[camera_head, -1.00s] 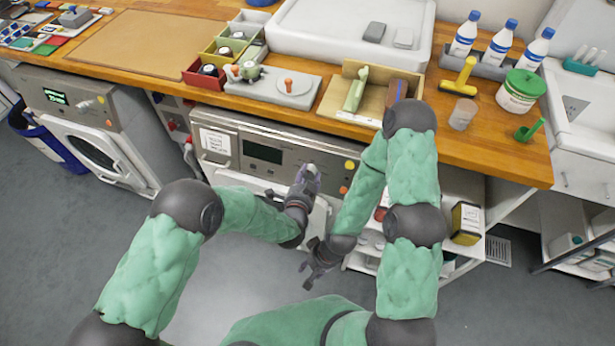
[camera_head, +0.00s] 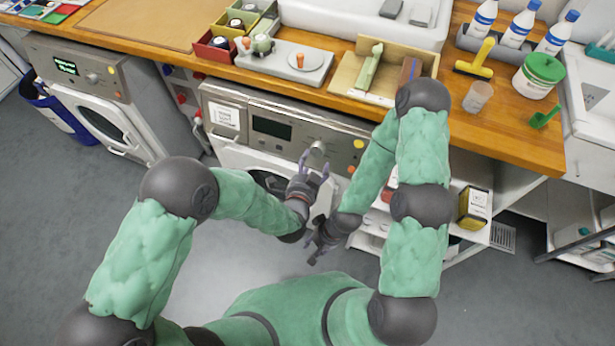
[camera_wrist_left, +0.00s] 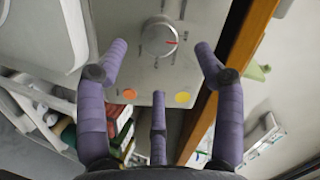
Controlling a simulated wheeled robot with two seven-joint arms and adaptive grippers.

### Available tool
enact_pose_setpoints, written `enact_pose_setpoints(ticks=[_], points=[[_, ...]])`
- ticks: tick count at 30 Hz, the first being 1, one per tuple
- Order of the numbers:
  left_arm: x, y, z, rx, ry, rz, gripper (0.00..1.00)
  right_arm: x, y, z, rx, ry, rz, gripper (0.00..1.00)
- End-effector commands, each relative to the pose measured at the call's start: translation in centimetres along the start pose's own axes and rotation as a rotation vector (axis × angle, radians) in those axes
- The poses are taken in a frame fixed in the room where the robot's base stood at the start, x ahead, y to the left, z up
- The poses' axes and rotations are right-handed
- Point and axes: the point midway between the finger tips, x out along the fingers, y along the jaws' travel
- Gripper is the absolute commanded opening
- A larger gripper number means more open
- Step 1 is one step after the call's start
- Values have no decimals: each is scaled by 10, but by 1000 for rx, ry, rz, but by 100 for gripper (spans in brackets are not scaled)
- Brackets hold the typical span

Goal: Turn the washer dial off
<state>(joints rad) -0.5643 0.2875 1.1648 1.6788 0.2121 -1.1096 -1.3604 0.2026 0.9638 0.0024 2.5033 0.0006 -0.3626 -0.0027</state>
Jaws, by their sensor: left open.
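The washer dial (camera_wrist_left: 160,37) is a round silver knob with a red mark, on the washer's grey front panel (camera_wrist_left: 185,75). It also shows in the head view (camera_head: 318,147) on the middle washer. My left gripper (camera_head: 316,163) is open and empty just in front of and below the dial. In the left wrist view the purple fingers (camera_wrist_left: 160,55) are spread, with the dial beyond and between their tips, apart from them. An orange button and a yellow button sit beside the dial. My right gripper (camera_head: 318,245) hangs lower, to the right; its finger opening is too small to tell.
The wooden counter (camera_head: 540,150) overhangs the washer panel and carries bottles, a green-lidded tub (camera_head: 538,75) and trays. A second washer (camera_head: 95,100) with a lit display stands at the left. An open shelf (camera_head: 470,225) stands right of the dial.

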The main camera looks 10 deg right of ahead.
Motion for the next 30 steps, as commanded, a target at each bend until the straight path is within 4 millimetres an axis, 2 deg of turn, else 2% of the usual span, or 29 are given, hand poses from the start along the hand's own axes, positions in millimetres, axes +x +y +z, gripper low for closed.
enact_pose_setpoints(ticks=[6,12,30], points=[[-38,0,-1,0,2,1,68,0,0,0,0,0,0,40],[-57,0,-1,0,3,-1,68,0,0,0,0,0,0,40],[-62,0,0,0,2,0,68,0,0,0,0,0,0,40]])
